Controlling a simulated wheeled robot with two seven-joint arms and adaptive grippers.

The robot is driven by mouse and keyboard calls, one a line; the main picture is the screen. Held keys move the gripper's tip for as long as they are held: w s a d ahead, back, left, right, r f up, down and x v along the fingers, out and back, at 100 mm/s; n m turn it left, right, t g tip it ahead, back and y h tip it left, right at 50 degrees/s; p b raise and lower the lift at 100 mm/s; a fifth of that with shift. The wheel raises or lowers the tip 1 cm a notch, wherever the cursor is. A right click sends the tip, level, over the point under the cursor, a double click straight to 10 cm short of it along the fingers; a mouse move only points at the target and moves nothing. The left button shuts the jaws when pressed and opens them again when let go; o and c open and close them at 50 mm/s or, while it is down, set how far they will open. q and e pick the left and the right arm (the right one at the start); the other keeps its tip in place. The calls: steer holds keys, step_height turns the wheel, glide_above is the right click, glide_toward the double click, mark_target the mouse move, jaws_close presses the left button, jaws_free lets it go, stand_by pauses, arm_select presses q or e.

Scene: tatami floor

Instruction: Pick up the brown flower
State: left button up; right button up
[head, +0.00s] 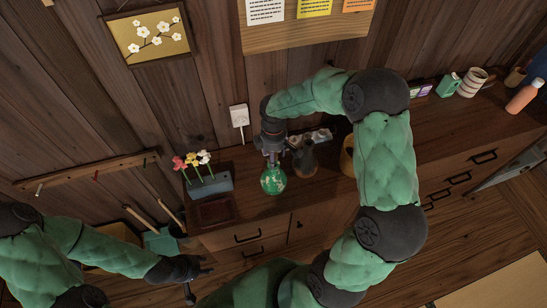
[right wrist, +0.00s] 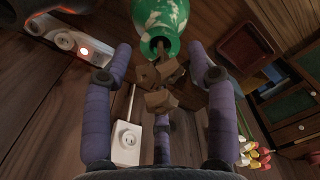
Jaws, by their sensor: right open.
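The brown flower (right wrist: 160,92) has blocky brown petals and shows in the right wrist view at the mouth of a green and white vase (right wrist: 160,20). The vase also shows in the head view (head: 272,182) on the wooden cabinet top. My right gripper (head: 271,158) is directly above the vase and hides the flower in the head view. In the right wrist view its purple fingers (right wrist: 162,85) are spread around the flower, with gaps on both sides. My left gripper (head: 199,284) is low at the left, in front of the cabinet, its fingers apart and empty.
A grey planter (head: 210,186) with pink, yellow and white flowers stands left of the vase. A dark bottle (head: 304,160) stands close on the right, near a power strip (head: 318,135). A wall outlet (head: 239,116) is behind. Several cups and bottles stand far right.

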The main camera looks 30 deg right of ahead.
steer(key=c, duration=0.9)
